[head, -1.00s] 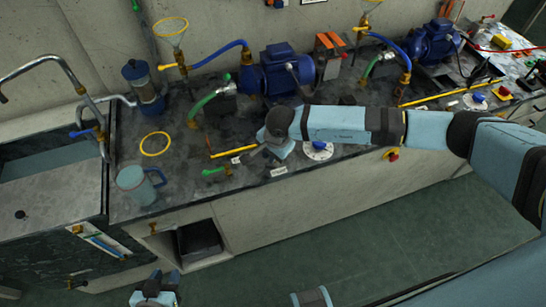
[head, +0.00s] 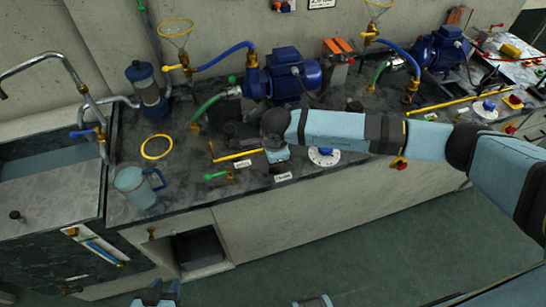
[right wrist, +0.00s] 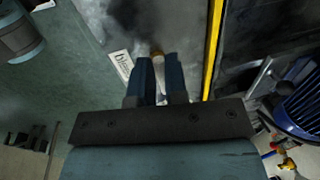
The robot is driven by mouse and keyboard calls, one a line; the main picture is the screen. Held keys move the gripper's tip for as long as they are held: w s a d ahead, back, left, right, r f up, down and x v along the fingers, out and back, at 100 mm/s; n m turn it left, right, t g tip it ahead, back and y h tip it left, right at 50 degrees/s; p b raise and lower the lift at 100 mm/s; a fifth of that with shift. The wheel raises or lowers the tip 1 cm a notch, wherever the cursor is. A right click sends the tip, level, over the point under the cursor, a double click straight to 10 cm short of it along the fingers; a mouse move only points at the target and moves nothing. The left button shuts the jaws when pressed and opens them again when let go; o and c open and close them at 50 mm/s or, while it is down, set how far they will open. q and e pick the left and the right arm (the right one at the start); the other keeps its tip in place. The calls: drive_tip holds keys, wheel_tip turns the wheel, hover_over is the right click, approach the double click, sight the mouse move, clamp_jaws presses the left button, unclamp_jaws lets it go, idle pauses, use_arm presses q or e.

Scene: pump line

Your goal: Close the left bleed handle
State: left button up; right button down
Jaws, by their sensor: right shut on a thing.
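My left gripper (head: 160,284) is low at the bottom edge, open and empty, partly cut off.
A yellow bar (head: 238,155) runs beside the valve and shows in the right wrist view (right wrist: 213,45). The floor in front is clear.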

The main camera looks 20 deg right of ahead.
idle(0.3)
drive_tip(key=c, duration=1.1)
unclamp_jaws()
drive_tip(key=shift+c, duration=0.2)
drive_tip(key=shift+r, duration=0.1)
wheel_tip(320, 180, up, 13)
drive_tip(key=s, duration=0.2)
drive_tip(key=shift+s+r+b, duration=0.2)
drive_tip(key=shift+s+b, duration=0.15)
